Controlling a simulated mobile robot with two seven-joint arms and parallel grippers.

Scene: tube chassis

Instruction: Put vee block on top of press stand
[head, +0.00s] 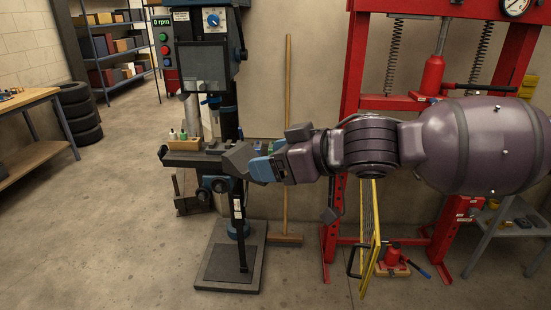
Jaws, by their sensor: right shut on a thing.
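My right gripper (256,166) reaches in from the right, in front of the drill press. It is shut on a dark grey angular block, seemingly the vee block (238,160), held at about the height of the drill press table (190,158). I cannot tell whether the block touches the table edge behind it. The drill press stands upright on a flat dark base (231,264) on the floor. Which part is the press stand is not clear. My left gripper is not in view.
A red hydraulic press frame (350,70) stands at the right, partly behind my right arm. A yellow-framed item (371,240) is beneath the arm. A wooden pole (287,120) leans on the wall.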

